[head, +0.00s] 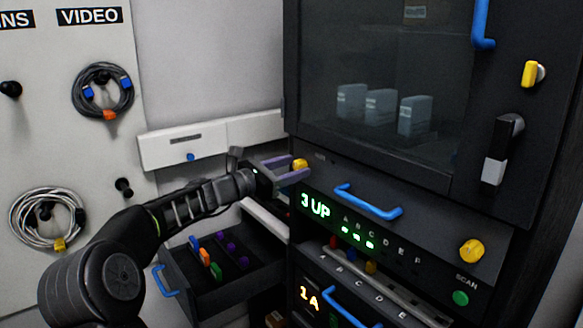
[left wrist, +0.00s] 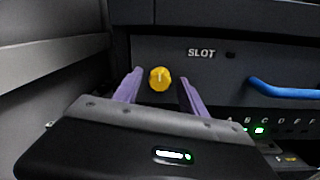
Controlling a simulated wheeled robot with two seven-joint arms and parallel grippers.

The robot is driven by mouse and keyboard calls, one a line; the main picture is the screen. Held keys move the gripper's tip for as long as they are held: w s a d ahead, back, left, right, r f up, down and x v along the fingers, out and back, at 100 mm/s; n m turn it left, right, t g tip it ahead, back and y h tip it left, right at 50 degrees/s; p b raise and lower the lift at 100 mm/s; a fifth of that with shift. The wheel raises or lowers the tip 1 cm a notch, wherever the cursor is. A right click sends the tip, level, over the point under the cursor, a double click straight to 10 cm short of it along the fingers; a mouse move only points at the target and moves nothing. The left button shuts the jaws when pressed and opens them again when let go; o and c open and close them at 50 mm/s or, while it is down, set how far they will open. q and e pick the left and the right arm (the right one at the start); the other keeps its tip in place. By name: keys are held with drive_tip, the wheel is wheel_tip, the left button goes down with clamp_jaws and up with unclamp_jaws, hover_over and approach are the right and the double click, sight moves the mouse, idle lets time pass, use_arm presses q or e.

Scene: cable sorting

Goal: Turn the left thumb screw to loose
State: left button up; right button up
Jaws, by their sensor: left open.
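The left thumb screw (head: 299,164) is a yellow knob on the dark front panel of the rack, left of the blue handle. It also shows in the left wrist view (left wrist: 160,79), left of the SLOT label. My left gripper (head: 283,167) is open, with its purple fingers on either side of the knob. In the left wrist view the fingers (left wrist: 160,92) stand apart from the knob, with a gap on both sides. A second yellow thumb screw (head: 472,251) sits at the right end of the same panel. My right gripper is not in view.
The blue handle (head: 368,203) lies right of the left screw, above a lit "3 UP" display (head: 315,207). An open drawer (head: 205,295) with coloured pieces is below my left arm. Coiled cables (head: 103,91) hang on the left wall. A glass-doored cabinet (head: 385,60) is above.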

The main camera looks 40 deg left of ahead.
use_arm(q)
drive_tip(key=shift+c, duration=0.3)
clamp_jaws()
